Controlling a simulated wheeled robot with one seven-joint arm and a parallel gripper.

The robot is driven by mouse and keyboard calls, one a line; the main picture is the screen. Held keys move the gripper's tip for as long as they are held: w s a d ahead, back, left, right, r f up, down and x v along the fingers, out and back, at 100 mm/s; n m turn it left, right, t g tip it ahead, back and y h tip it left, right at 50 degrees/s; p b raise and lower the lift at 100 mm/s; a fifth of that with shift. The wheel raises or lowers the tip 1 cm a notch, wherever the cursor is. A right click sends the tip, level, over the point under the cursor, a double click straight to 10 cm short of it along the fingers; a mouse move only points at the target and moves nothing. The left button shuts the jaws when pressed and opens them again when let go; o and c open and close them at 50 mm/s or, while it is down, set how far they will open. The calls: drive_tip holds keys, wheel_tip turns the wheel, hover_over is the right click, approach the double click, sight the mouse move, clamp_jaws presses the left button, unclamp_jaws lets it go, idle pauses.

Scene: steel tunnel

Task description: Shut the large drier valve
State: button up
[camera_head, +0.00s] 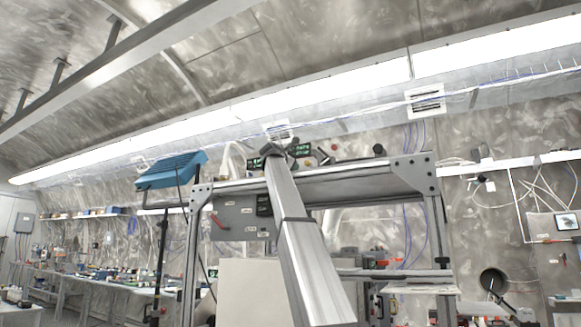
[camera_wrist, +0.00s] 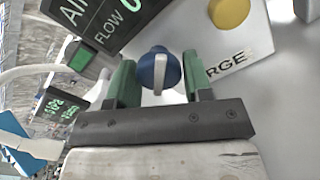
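A blue round knob (camera_wrist: 158,70) with a pale bar across its face shows in the wrist view, on a light grey panel (camera_wrist: 285,85). The bar stands nearly upright in the picture. My gripper (camera_wrist: 162,78) has two green fingers spread apart, one on each side of the knob. Only thin gaps show beside the knob, and I cannot tell whether either finger touches it. A partly covered label ending in "RGE" (camera_wrist: 226,64) is right of the knob. In the head view my gripper (camera_head: 286,150) is at the top of the frame, and the knob is hidden there.
A yellow button (camera_wrist: 229,13) and a dark "AIR FLOW" display (camera_wrist: 95,18) are close to the fingers. Another green-lit display (camera_wrist: 62,105) is at left. A metal frame (camera_head: 350,185) with a blue lamp-like panel (camera_head: 172,170) at its left surrounds the work area.

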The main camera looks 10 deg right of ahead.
drive_tip(key=shift+o, duration=1.2)
